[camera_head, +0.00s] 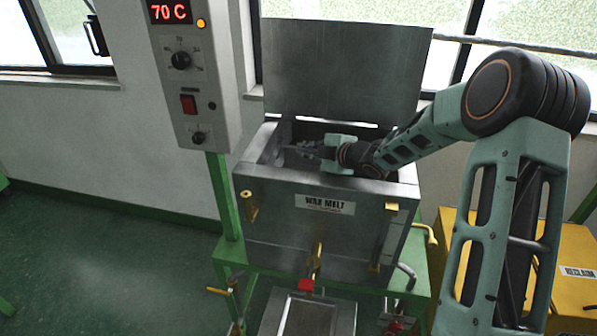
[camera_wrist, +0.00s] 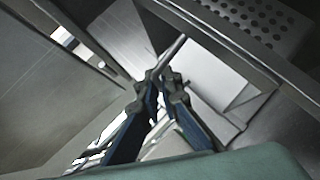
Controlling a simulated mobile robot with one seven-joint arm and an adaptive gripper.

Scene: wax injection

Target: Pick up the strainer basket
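The wax melt tank (camera_head: 320,222) stands open with its lid (camera_head: 345,70) raised behind it. My gripper (camera_head: 292,149) reaches in from the right, at the mouth of the tank. In the wrist view, its fingertips (camera_wrist: 164,84) are close together around the lower end of a thin grey rod (camera_wrist: 174,55). A perforated metal surface (camera_wrist: 258,18), which looks like part of the strainer basket, shows at the top right, apart from the fingers. I cannot tell whether the rod joins it. Most of the basket is hidden or out of frame.
The tank's front rim (camera_head: 330,183) lies just below my gripper. A control box (camera_head: 188,75) reading 70 C is on a green post at the left. A yellow cabinet (camera_head: 575,250) stands at the right. The tank's front has a valve and brackets.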

